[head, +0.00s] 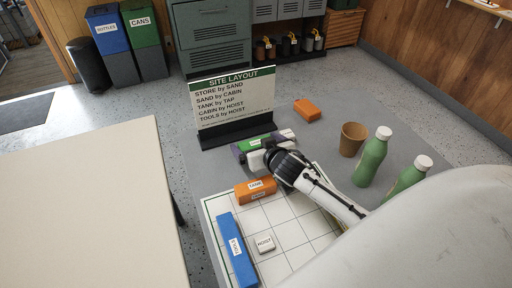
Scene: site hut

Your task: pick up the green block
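The green block (250,143) lies just in front of the sign stand, beyond the far edge of the white grid board (290,216). A purple piece shows at its left end, and white parts show at its right. My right gripper (259,156) reaches in from the lower right and is at the near side of the green block, covering part of it. Its fingertips are small and partly hidden by the wrist, so I cannot tell whether they touch or hold the block. My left gripper is out of view.
A "SITE LAYOUT" sign (233,101) stands right behind the block. An orange block (255,191), a blue block (236,250) and a white "HOIST" block (265,244) are on the near side. Another orange block (307,110), a brown cup (352,139) and green bottles (371,158) stand right.

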